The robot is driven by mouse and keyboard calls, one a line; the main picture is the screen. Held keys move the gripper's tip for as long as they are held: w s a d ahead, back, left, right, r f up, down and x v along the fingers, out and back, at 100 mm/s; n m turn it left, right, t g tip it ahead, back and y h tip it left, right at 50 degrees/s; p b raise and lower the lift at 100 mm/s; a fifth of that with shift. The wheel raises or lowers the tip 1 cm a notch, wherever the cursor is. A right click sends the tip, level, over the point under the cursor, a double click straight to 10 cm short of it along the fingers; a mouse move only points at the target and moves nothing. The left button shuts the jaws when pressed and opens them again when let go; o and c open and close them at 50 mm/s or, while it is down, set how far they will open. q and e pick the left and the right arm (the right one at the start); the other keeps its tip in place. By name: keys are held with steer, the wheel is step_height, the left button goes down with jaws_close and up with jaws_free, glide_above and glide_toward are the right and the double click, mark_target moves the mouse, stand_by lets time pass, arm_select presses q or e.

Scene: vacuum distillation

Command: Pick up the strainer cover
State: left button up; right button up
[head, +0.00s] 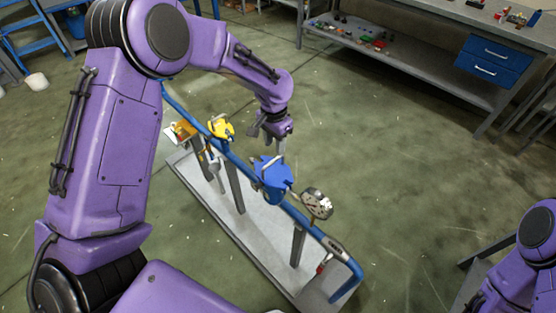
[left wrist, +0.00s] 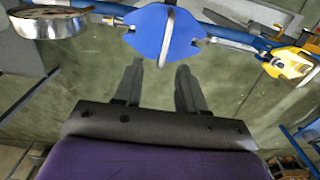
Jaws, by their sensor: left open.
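The strainer cover, a blue flange-like piece with a pale raised bar, (head: 271,166) sits on top of the blue strainer body (head: 274,189) in the middle of the pipe rig. It shows at the top of the left wrist view (left wrist: 160,32). My left gripper (head: 279,146) hangs just above and behind the cover in the head view. Its two fingers are apart with nothing between them, and they point toward the cover without visible contact in the left wrist view (left wrist: 160,72). My right arm enters at the lower right of the head view, but its gripper is out of frame.
A blue pipe (head: 330,243) runs along the rig's grey base (head: 232,240). A round gauge (head: 317,204) stands beside the cover, and yellow valve parts (head: 221,127) lie on its other side. A workbench with blue drawers (head: 494,61) stands behind; open floor lies between.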

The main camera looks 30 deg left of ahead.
arm_select(q)
glide_above(273, 162)
step_height(273, 162, down, 4)
steer(key=shift+d+f+p, duration=0.1)
steer(key=shift+f+p, duration=0.4)
steer(key=shift+f, duration=0.05)
steer(key=f, duration=0.1)
steer(key=f+p, duration=0.1)
steer(key=f, duration=0.2)
steer(key=shift+w+a+f+p, duration=0.15)
steer(key=shift+w+a+p, duration=0.05)
steer(key=shift+a+p, duration=0.1)
steer(key=shift+f, duration=0.4)
steer(key=shift+r, duration=0.1)
jaws_close()
steer(key=shift+d, duration=0.1)
